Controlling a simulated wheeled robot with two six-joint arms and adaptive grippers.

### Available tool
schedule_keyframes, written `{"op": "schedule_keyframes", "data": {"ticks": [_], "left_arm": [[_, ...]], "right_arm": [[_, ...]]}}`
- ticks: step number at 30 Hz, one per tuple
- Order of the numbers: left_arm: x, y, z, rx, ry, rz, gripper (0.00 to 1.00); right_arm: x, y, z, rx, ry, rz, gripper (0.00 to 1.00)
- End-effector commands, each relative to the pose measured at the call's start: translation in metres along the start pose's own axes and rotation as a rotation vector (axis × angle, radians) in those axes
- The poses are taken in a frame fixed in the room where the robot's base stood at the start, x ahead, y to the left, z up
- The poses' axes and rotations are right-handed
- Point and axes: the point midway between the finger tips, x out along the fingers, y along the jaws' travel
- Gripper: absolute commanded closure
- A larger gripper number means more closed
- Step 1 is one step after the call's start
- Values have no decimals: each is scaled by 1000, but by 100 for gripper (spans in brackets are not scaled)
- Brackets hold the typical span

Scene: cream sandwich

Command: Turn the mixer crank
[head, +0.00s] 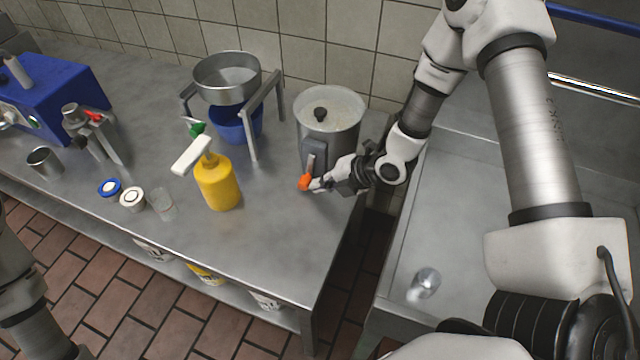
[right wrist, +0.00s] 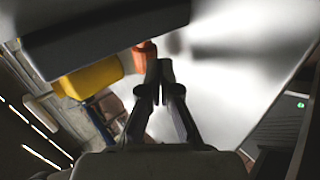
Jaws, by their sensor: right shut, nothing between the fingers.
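The mixer (head: 345,140) is a metal drum with a clear lid and a black knob, near the table's right end. A dark grey crank housing on its front carries a crank with an orange handle (head: 304,182), hanging low. My right gripper (head: 318,184) is beside the handle, on its right. In the right wrist view, the shut, empty fingertips (right wrist: 161,75) are just below the orange handle (right wrist: 144,56) in the picture. I cannot tell whether they touch it. A dark block fills the upper left there. My left gripper is out of view.
A yellow pump bottle (head: 218,184) stands left of the crank. Behind it, a metal bowl (head: 227,78) sits on a stand over a blue bucket (head: 236,124). Jars, a metal cup (head: 44,162) and a blue machine (head: 50,92) are farther left. A sink (head: 440,230) lies right.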

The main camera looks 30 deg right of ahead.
Motion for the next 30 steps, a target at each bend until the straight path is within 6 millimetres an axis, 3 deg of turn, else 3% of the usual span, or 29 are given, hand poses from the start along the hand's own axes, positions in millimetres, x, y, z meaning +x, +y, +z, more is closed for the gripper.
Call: {"op": "schedule_keyframes", "data": {"ticks": [30], "left_arm": [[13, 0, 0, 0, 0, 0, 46]], "right_arm": [[6, 0, 0, 0, 0, 95, 100]]}}
